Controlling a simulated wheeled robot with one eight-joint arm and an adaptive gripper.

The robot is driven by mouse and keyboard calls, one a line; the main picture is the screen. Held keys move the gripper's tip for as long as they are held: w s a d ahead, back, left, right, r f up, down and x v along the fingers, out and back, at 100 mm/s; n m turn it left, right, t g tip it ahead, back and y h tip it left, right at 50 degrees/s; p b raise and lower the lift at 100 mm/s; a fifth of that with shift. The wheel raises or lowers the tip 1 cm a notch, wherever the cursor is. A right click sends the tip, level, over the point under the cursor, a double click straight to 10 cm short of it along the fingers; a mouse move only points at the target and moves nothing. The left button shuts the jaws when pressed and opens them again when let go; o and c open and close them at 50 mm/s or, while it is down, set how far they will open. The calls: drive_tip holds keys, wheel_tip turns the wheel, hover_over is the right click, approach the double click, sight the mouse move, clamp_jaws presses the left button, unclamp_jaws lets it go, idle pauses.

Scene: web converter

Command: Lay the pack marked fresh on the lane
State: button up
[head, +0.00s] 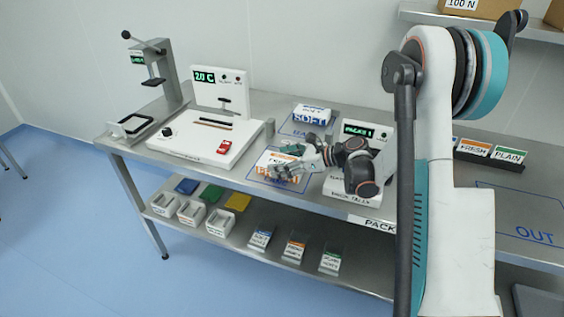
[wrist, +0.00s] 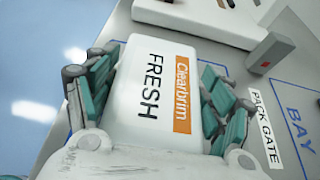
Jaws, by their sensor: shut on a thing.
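The white pack marked FRESH (wrist: 150,92), with an orange Clearbrim band, fills the middle of the wrist view. In the head view my gripper (head: 288,167) covers part of the pack. I cannot tell whether the pack touches the bench.
A white SOFT pack (head: 312,113) lies in the bay behind. A white machine with a display (head: 205,132) stands left, and a smaller display unit (head: 365,135) stands right of my gripper. The blue-outlined OUT area (head: 520,215) is bare. Marked cards stand in a rack (head: 488,160).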

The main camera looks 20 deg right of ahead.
drive_tip(key=o, duration=1.3)
drive_tip(key=shift+r, duration=0.15)
drive_tip(key=p+v, duration=0.3)
drive_tip(key=v, duration=0.9)
